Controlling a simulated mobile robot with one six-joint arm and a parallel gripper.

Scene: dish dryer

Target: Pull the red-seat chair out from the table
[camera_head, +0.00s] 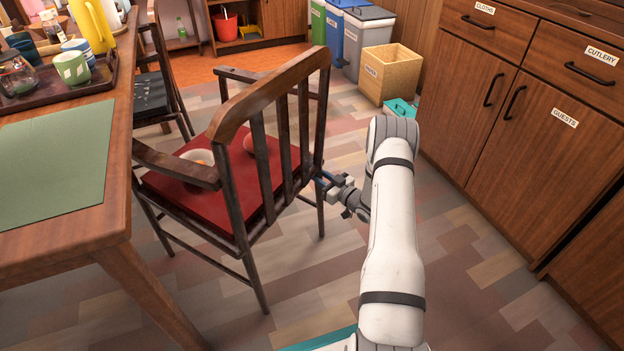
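The red-seat chair (300,120) stands at the right side of the wooden table (108,225), with its dark slatted back toward my arm and its seat toward the table. A white bowl (193,158) with something orange in it sits on the red seat. A round orange-red thing (249,143) lies on the seat behind the slats. My gripper (322,181) is at the lower right of the chair back, close to the right rear post. The fingertips are small and partly hidden by the post, so I cannot tell whether they grip it.
A second chair (150,92) with a dark seat stands farther along the table. Wooden cabinets (530,110) line the right. The floor between chair and cabinets is clear around my arm.

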